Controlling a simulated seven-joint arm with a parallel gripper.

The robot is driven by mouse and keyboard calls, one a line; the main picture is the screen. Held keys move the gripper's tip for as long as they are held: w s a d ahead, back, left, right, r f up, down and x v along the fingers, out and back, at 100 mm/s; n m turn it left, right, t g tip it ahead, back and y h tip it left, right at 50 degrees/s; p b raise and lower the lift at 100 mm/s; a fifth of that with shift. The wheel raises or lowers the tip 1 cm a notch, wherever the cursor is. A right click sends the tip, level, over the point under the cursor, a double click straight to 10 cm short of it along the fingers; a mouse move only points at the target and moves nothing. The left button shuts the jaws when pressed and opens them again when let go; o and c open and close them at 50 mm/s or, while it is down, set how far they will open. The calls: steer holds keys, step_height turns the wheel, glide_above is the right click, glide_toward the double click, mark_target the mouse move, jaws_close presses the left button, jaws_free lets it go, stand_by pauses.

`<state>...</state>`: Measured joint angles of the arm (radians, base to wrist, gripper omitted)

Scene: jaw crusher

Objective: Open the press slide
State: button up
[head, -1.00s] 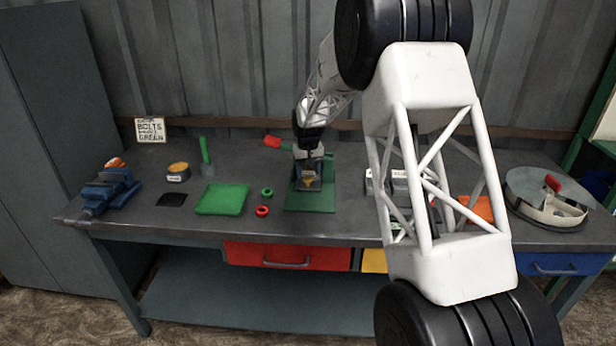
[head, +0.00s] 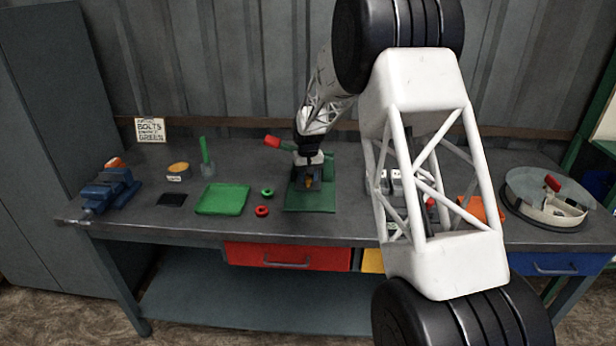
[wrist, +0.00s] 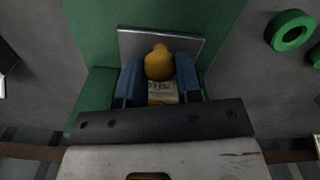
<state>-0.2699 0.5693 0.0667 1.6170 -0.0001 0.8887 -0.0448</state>
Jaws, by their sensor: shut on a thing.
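The press (head: 328,170) is green, with a green base plate (head: 310,208) and a red-tipped lever (head: 272,141) at its upper left. In the wrist view, the slide is a grey metal plate (wrist: 125,42) with a rounded yellow knob (wrist: 160,64) and a pale label (wrist: 163,92). My gripper (wrist: 159,80) has its blue fingers on both sides of the knob and is shut on it. In the head view, my gripper (head: 309,178) is over the press and hides most of the slide. I cannot tell how far the slide is out.
A green ring (head: 267,192), a red ring (head: 262,211) and a green tray (head: 222,199) lie left of the press. A blue vise (head: 108,188) is at the left edge. A divided round tray (head: 548,200) stands at the right. My arm covers the bench right of the press.

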steer(key=shift+s, duration=0.15)
jaws_close()
steer(key=shift+s, duration=5.9)
steer(key=o, duration=1.1)
jaws_free()
steer(key=shift+r, duration=0.15)
steer(key=shift+r, duration=3.75)
steer(key=shift+r, duration=0.1)
